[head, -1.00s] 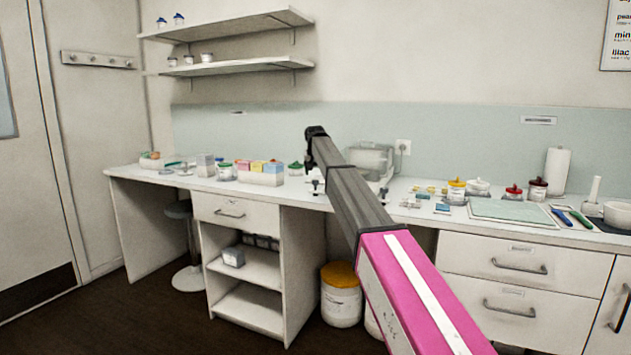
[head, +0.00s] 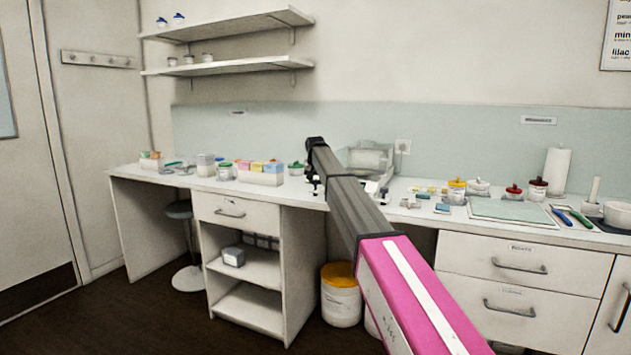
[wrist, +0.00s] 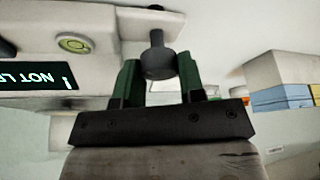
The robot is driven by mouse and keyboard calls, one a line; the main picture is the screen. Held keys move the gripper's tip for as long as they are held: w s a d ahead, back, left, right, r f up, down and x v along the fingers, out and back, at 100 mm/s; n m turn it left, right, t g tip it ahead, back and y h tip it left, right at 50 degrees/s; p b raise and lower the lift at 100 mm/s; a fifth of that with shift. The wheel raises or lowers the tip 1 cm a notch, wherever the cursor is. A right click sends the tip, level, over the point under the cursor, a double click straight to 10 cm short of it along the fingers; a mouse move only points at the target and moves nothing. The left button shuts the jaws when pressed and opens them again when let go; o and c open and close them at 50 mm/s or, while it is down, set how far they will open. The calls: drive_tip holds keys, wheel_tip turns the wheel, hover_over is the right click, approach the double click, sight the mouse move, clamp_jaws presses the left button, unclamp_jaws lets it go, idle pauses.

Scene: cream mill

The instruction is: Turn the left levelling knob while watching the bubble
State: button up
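The left levelling knob (wrist: 158,62) is a dark round knob on a stem below a pale instrument body (wrist: 40,20) in the wrist view. My gripper (wrist: 160,74) has one green finger on each side of the knob, seemingly against it. The round yellow-green bubble level (wrist: 75,43) shows to the left, with a paler bubble inside; its exact centring is too small to tell. A dark display (wrist: 38,77) shows upside-down text that reads like "NOT LE…", partly cut off. In the head view my arm hides most of the knob and the gripper's fingertips.
The worktop (head: 405,222) holds a rack of coloured boxes (head: 262,174) left of my arm. A clear-sided case (head: 370,158) stands behind the arm. Small blocks, lidded jars (head: 457,190) and a green mat (head: 510,211) lie to the right. Shelves (head: 228,66) hang above.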

drive_tip(key=shift+n+y, duration=0.4)
drive_tip(key=shift+n, duration=0.5)
drive_tip(key=o, duration=0.9)
drive_tip(key=v, duration=1.1)
drive_tip(key=shift+w, duration=0.1)
